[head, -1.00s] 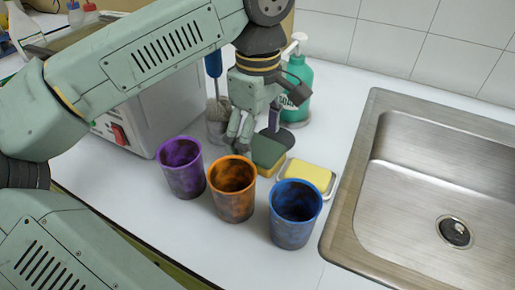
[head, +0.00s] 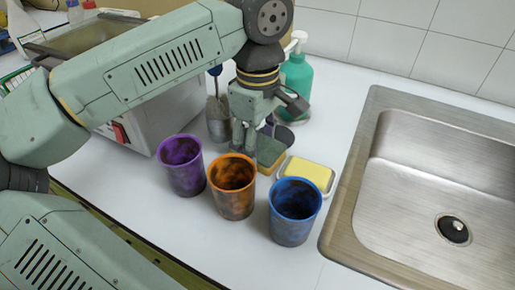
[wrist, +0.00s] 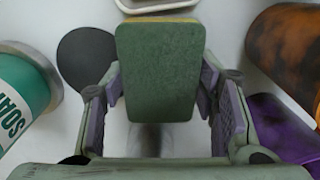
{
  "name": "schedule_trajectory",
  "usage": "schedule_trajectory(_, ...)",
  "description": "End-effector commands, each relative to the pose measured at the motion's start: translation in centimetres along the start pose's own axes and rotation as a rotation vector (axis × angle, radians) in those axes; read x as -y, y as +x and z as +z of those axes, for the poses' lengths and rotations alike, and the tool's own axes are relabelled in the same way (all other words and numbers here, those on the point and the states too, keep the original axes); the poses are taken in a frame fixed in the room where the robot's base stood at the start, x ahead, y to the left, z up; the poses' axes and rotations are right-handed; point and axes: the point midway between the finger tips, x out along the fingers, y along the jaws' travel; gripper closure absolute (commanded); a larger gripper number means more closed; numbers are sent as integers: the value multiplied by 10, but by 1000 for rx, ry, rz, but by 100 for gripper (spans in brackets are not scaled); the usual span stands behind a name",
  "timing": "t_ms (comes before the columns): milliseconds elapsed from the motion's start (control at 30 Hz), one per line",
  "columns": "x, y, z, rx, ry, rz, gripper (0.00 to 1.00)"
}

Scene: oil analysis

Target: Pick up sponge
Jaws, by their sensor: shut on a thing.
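A sponge (head: 270,152) with a green scouring face and a yellow layer is between the fingers of my gripper (head: 264,143), behind the orange cup and left of a white dish. In the wrist view the sponge's green face (wrist: 160,70) fills the space between the two fingers (wrist: 160,82), which press on its sides. My gripper is shut on it. Whether the sponge still touches the counter is hard to tell. A second, yellow sponge (head: 309,172) lies in the white dish (head: 283,190).
Purple (head: 181,170), orange (head: 233,190) and blue (head: 295,215) cups stand close in front of the gripper. A green soap bottle (head: 296,85) stands behind, a dark brush-like tool in a grey holder (head: 217,120) to the left. The steel sink (head: 430,170) is at right.

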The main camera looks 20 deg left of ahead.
Motion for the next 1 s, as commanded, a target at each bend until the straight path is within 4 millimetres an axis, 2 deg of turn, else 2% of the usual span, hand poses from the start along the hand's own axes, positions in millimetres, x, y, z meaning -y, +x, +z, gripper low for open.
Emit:
schedule_trajectory(267, 0, -2, 0, 0, 0, 0, 56)
schedule_trajectory(467, 0, -20, 0, 0, 0, 0, 56)
schedule_trajectory(567, 0, -37, 0, 0, 1, 0, 56)
schedule_trajectory(1000, 0, -136, 0, 1, 0, 1, 56)
